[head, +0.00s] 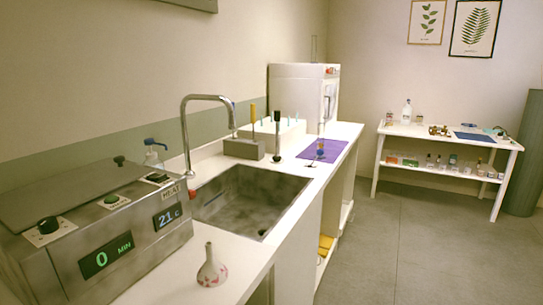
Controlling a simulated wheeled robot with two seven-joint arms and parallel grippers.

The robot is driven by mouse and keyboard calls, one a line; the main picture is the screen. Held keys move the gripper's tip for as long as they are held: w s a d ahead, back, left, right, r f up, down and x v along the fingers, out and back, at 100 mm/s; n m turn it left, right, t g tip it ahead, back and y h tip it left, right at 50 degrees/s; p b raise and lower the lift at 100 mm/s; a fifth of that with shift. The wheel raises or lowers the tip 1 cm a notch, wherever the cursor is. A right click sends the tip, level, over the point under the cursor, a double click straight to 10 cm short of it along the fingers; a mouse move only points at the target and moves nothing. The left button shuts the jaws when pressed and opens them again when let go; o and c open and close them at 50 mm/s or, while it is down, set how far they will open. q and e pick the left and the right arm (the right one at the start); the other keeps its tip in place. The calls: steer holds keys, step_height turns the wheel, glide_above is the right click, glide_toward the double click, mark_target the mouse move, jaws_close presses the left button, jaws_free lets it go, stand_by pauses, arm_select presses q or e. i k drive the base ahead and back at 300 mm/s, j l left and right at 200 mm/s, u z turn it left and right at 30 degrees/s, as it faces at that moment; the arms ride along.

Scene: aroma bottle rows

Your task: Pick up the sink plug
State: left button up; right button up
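The steel sink (282,205) is set into the white counter in the middle of the head view, and its basin looks empty of water. A small dark round spot (262,232) shows low at the near right side of the basin. I cannot tell whether it is the sink plug or the drain. A small dark item (311,165) lies on the counter by the sink's far right corner, too small to identify. Neither of my grippers is in view.
A curved faucet (184,130) rises behind the sink. A grey water bath (100,225) stands at the near left, with a small white patterned vase (211,268) beside it. A grey holder (243,149) and purple mat (323,150) are beyond the sink. Open floor (415,240) lies right.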

mark_target(277, 158)
steer(key=i+l+u, duration=0.35)
steer(key=l+u, duration=0.15)
steer(key=l, duration=0.15)
steer(key=i+l+u, duration=0.25)
steer(key=l+u, duration=0.2)
steer(key=l, duration=0.3)
